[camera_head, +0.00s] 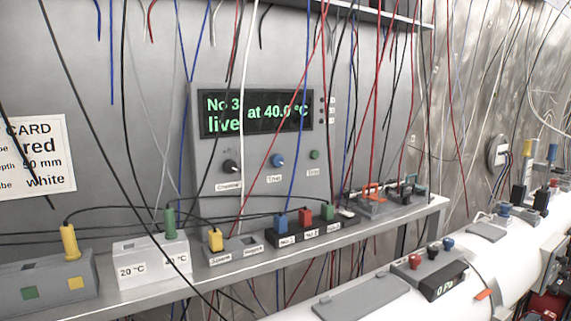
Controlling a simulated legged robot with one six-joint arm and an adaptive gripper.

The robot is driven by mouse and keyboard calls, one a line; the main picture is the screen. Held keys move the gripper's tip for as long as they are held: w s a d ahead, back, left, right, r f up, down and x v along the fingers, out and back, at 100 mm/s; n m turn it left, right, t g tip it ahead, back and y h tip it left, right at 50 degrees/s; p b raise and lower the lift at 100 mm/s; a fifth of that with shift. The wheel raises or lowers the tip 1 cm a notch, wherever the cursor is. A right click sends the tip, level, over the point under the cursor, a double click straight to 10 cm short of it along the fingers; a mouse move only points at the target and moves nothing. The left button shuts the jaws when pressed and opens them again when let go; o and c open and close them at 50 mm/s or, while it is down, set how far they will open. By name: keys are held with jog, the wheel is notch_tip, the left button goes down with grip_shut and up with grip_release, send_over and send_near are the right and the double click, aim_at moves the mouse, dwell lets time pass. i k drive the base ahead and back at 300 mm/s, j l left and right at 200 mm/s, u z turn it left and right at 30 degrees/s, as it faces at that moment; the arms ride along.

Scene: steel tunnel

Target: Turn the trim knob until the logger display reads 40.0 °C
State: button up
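The logger (205,155) is a grey panel box on the back wall, left of centre. Its dark display (256,115) shows green text that I read as "No 3 at 40.0 °C" with "live" below; a red wire crosses it. Below the display are a black knob (231,167), a blue knob (277,160) and a green button (314,155). The label under the blue knob appears to read "Trim", but it is small. My gripper is not in view, and nothing touches the knobs.
Many thin wires hang in front of the panel. A shelf (135,297) below holds a white block (118,262) marked "20 °C", a grey block (50,290) and socket blocks with coloured plugs. A white pipe (385,310) runs along the right foreground. A card (35,180) hangs left.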

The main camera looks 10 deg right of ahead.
aim_at(277, 159)
jog(key=k+l+z, duration=0.35)
jog(key=z, duration=0.2)
jog(key=i+l, duration=0.25)
jog(key=i+l+z, duration=0.15)
jog(key=i, duration=0.3)
